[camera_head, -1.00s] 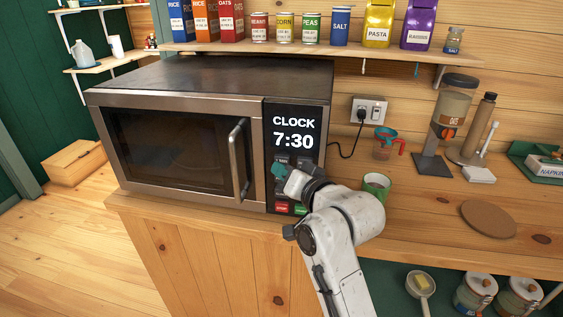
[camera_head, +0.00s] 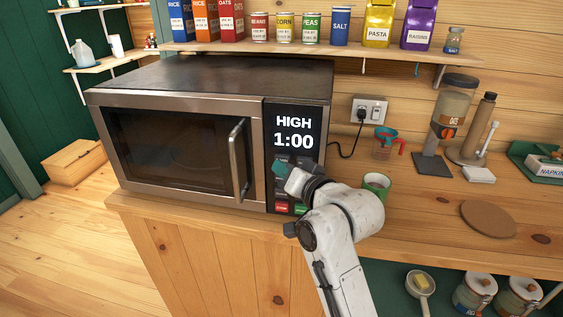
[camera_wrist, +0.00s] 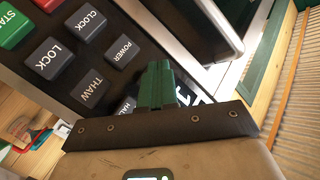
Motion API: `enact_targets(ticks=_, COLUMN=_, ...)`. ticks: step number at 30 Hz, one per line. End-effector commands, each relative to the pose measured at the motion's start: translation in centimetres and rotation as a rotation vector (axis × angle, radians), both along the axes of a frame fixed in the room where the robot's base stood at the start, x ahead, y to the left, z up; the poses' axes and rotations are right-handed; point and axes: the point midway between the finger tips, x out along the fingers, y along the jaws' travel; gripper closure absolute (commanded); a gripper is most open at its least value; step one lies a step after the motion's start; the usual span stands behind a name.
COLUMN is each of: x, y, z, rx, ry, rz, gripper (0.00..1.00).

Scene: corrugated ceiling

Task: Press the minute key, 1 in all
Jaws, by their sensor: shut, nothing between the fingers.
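The microwave (camera_head: 180,150) stands on the wooden counter with its door shut. Its display (camera_head: 294,132) reads HIGH 1:00. My gripper (camera_head: 279,169) is shut and empty, its green fingertips at the keypad below the display. In the wrist view, my gripper (camera_wrist: 158,68) is over the keypad near the POWER key (camera_wrist: 122,48), THAW key (camera_wrist: 90,90) and a partly covered key (camera_wrist: 126,106) starting "HA". The LOCK key (camera_wrist: 51,58) and CLOCK key (camera_wrist: 87,21) also show. No key marked minute is readable; it may be hidden by the gripper. I cannot tell whether the fingertips touch a key.
The microwave door handle (camera_head: 240,158) stands out just left of the keypad. A red-handled measuring cup (camera_head: 385,145) and a dispenser (camera_head: 448,115) stand farther right. A shelf of groceries hangs above.

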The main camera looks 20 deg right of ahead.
Motion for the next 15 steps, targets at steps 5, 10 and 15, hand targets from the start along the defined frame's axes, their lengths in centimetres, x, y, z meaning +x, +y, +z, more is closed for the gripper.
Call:
enact_targets(ticks=5, x=-0.6, y=0.4, z=0.1, rx=0.001, ry=0.000, rz=0.000, gripper=1.00)
enact_targets(ticks=10, x=-1.2, y=0.8, z=0.1, rx=0.001, ry=0.000, rz=0.000, gripper=1.00)
enact_targets(ticks=15, x=-1.3, y=0.8, z=0.0, rx=0.000, ry=0.000, rz=0.000, gripper=1.00)
